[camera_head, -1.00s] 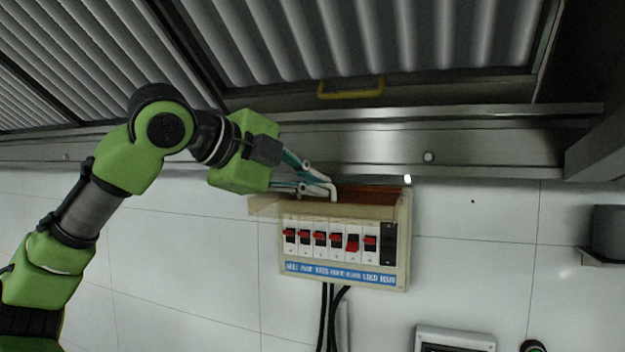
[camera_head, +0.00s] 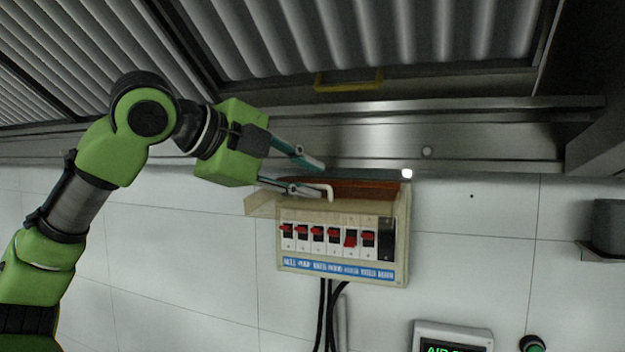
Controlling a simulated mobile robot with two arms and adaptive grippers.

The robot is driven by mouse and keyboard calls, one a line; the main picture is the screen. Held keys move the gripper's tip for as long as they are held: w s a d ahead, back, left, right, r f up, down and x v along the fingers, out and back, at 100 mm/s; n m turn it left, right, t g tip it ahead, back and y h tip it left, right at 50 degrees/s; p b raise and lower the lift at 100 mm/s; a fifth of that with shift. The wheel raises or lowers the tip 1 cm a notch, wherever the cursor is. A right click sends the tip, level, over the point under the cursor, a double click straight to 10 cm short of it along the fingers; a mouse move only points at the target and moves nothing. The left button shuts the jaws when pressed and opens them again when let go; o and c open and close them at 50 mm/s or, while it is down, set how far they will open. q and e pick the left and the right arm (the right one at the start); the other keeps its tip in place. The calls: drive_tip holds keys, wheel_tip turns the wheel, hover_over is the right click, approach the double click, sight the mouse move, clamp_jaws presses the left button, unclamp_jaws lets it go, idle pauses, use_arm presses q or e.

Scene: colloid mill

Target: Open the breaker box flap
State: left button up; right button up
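The breaker box (camera_head: 402,250) is a beige case on the tiled wall, with a row of black and red switches in plain view. Its flap (camera_head: 365,188) is raised, seen nearly edge-on as a reddish-brown strip along the top of the box. A white bent handle (camera_head: 329,190) shows at the flap. My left gripper (camera_head: 318,178) comes in from the left with its two fingers spread. The upper finger is above the handle and the lower one ends beside it; whether it touches cannot be told. My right gripper is out of view.
A steel hood edge (camera_head: 480,142) runs close above the box and my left gripper. Black cables (camera_head: 328,310) hang below the box. A display panel (camera_head: 453,335) is at the lower right.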

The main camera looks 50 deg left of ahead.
use_arm(q)
drive_tip(key=v, duration=1)
drive_tip(key=shift+s, duration=0.35)
drive_tip(key=shift+d, duration=0.1)
clamp_jaws()
drive_tip(key=w+d+r+n+g+y+b, duration=0.1)
drive_tip(key=w+r+n+y+b, duration=0.15)
drive_tip(key=n, duration=0.75)
drive_tip(key=w+d+r+n+g+y+b, duration=0.1)
drive_tip(key=w+r+n+g+y, duration=0.15)
drive_tip(key=n, duration=0.85)
drive_tip(key=shift+t, duration=0.45)
drive_tip(key=p+x, duration=0.1)
drive_tip(key=x, duration=0.2)
drive_tip(key=p+x, duration=0.1)
drive_tip(key=x, duration=0.1)
drive_tip(key=p+x, duration=0.1)
drive_tip(key=x, duration=0.2)
drive_tip(key=shift+w+a+r, duration=0.2)
drive_tip(key=shift+a, duration=0.35)
drive_tip(key=shift+w+a+f+p, duration=0.2)
drive_tip(key=shift+w+f+p, duration=0.05)
drive_tip(key=shift+p, duration=0.05)
